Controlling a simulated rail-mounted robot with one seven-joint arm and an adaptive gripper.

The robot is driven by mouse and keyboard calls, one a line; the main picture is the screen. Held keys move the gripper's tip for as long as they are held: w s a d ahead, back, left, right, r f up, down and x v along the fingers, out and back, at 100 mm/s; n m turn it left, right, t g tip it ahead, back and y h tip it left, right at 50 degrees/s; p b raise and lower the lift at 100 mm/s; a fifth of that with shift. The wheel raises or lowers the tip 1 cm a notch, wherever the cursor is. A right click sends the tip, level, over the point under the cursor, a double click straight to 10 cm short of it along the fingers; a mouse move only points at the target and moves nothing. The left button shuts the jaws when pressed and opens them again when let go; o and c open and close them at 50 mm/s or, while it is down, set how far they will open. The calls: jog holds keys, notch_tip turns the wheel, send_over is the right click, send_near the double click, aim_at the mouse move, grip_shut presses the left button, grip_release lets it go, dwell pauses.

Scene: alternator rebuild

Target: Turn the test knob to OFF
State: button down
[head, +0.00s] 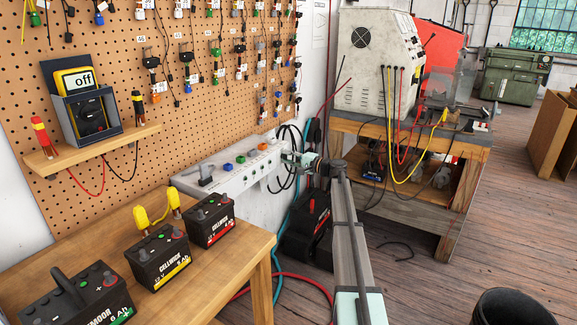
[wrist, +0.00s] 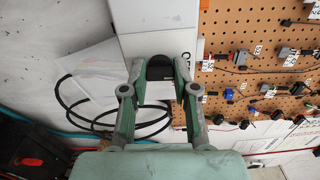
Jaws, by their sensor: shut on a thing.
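The test knob (wrist: 158,68) shows in the wrist view as a dark rounded piece on a pale panel box. My gripper (wrist: 160,78) is shut on it, one finger on each side. Dark lettering on the panel beside the right finger is partly covered, so I cannot read the knob's setting. In the head view, my gripper (head: 299,158) is at the right end of the long white panel box (head: 205,183), which carries a lever and several coloured buttons. The knob cannot be made out there.
A wooden table (head: 205,262) with several batteries stands at the front left. A pegboard (head: 100,25) with hanging parts is behind the panel. Black cables (wrist: 68,105) loop beside my gripper. A wooden bench (head: 447,183) with a large machine (head: 372,65) stands at the back.

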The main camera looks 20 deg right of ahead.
jog(key=shift+n+b, duration=0.35)
jog(key=shift+n, duration=0.05)
jog(key=c, duration=0.9)
grip_release()
jog(key=v, duration=1.2)
